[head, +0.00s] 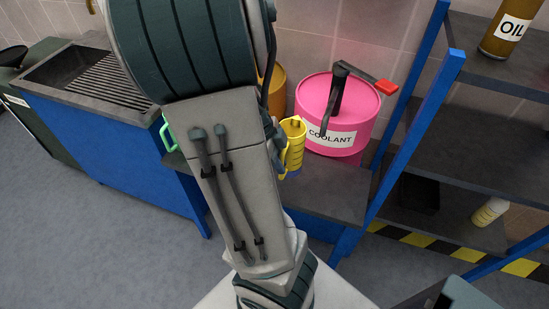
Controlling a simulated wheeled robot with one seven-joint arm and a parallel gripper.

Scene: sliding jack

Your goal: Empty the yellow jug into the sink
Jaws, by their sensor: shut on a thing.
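The yellow jug (295,146) stands upright just right of my arm, in front of the pink coolant drum, over the low dark counter. My gripper (281,141) is mostly hidden behind my arm; a small bluish-grey part shows at the jug's left side, and it is shut on the jug. I cannot tell whether the jug touches the counter, and its contents are not visible. The sink (60,69) is at the upper left, set in a blue cabinet, with a ribbed drainboard on its right.
A pink coolant drum (350,108) with a dark spout and red-ended lever is close behind the jug. An orange container (277,88) is partly hidden. A blue-framed shelf (398,150) stands right. A green handle-like loop (167,134) is left of my arm. The low counter's front (325,195) is clear.

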